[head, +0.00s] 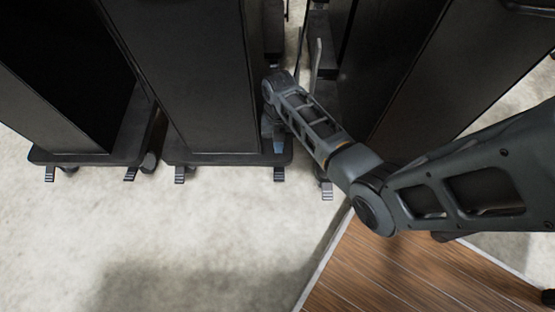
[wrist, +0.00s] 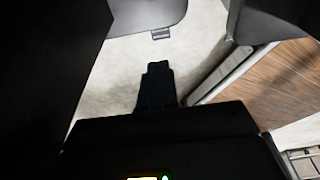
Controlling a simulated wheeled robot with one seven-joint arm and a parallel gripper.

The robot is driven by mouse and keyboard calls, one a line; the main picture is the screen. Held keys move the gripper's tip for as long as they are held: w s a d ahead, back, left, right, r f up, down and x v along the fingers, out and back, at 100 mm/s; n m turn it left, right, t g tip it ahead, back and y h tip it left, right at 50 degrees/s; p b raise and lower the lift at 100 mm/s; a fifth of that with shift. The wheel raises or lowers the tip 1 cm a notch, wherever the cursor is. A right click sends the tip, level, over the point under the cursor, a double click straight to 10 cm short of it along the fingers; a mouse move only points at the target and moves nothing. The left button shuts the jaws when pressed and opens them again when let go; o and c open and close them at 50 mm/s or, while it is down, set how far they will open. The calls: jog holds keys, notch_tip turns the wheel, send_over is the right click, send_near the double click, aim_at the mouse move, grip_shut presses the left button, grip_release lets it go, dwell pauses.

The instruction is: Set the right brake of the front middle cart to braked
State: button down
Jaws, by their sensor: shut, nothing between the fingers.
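The front middle cart (head: 195,75) is a tall dark cabinet on a dark base with rounded corners. Its right brake (head: 279,174) is a small ridged grey pedal jutting from the base's front edge; its setting is too small to tell. Its left brake (head: 180,174) juts out likewise. My arm reaches down beside the cart's right side, and my gripper is largely hidden there in the head view. In the wrist view my gripper (wrist: 158,68) is shut and empty above the pale floor. A brake pedal (wrist: 161,34) shows beyond the fingertips, apart from them; I cannot tell whose it is.
A left cart (head: 75,158) and a right cart (head: 400,70) stand close on both sides, leaving narrow gaps. The right cart's pedal (head: 326,190) is near my arm. A wooden platform (head: 400,275) lies at lower right. The pale floor in front (head: 180,230) is clear.

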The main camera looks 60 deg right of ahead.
aim_at(278, 177)
jog(key=b+x, duration=0.7)
jog(key=x, duration=0.7)
jog(key=shift+a, duration=0.1)
